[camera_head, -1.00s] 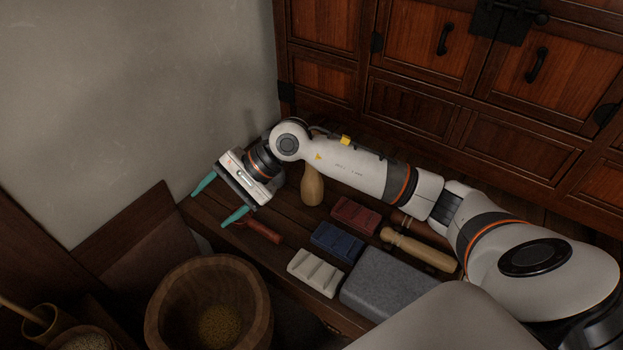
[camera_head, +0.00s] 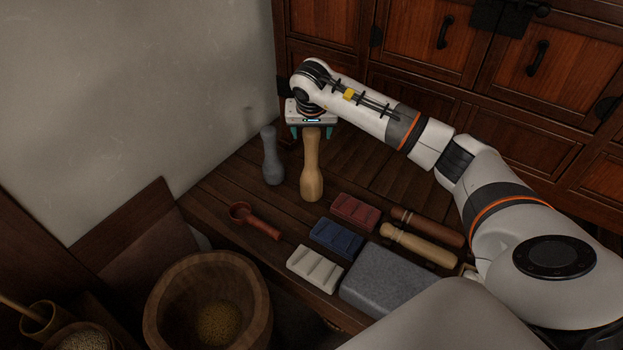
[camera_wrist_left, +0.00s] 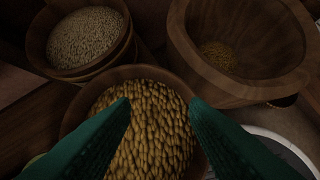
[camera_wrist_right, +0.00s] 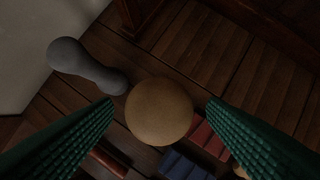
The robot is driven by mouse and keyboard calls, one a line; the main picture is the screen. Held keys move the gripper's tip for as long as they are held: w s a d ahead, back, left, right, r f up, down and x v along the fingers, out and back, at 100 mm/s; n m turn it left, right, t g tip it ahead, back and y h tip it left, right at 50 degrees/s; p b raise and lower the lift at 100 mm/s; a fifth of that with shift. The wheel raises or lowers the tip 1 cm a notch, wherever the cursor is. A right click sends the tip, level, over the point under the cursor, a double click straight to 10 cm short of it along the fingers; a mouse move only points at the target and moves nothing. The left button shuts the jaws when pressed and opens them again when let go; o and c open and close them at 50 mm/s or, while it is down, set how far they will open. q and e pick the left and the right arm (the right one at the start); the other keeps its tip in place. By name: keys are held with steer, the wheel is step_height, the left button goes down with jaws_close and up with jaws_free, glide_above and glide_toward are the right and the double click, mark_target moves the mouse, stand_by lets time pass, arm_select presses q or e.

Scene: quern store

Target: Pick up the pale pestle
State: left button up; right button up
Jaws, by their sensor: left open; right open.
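The pale pestle (camera_head: 311,168) stands upright on the wooden bench, a tan wooden piece with a wide foot and narrower neck. My right gripper (camera_head: 312,133) is open above it, its teal fingers at either side of the pestle's top in the head view. In the right wrist view the pestle's round top (camera_wrist_right: 159,111) lies between the two open fingers (camera_wrist_right: 160,112), with gaps on both sides. My left gripper (camera_wrist_left: 160,105) is open and empty over a bowl of golden grains (camera_wrist_left: 150,130) in the left wrist view; the head view does not show it.
A grey pestle (camera_head: 271,158) stands close to the left. A red scoop (camera_head: 255,220), red (camera_head: 355,210), blue (camera_head: 336,238) and white (camera_head: 314,268) blocks, a grey stone (camera_head: 390,283) and two rollers lie nearer or to the right. A wooden mortar (camera_head: 165,320) stands in front; a cabinet (camera_head: 420,90) is behind.

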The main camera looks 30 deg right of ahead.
arm_select(q)
steer(key=w+r+t, duration=0.1)
steer(key=w+d+t+b, duration=0.1)
steer(key=w, duration=0.1)
steer(key=w+d+r+t+h, duration=0.1)
steer(key=w, duration=0.1)
steer(key=shift+w+r+t, duration=0.25)
steer(key=shift+r+t, duration=0.1)
steer(key=shift+t, duration=0.05)
arm_select(e)
glide_above(311, 166)
steer(key=w+d, duration=0.1)
steer(key=w, duration=0.1)
steer(key=f, duration=0.4)
steer(key=shift+d+f, duration=0.2)
steer(key=shift+f, duration=0.05)
steer(key=shift+d+f, duration=0.1)
steer(key=shift+f, duration=0.05)
arm_select(q)
steer(key=shift+w+d+r, duration=0.1)
steer(key=shift+w+r, duration=0.15)
steer(key=shift+r, duration=0.05)
arm_select(e)
steer(key=shift+c, duration=0.2)
steer(key=c, duration=1.2)
steer(key=shift+w, duration=0.1)
steer(key=shift+c, duration=0.2)
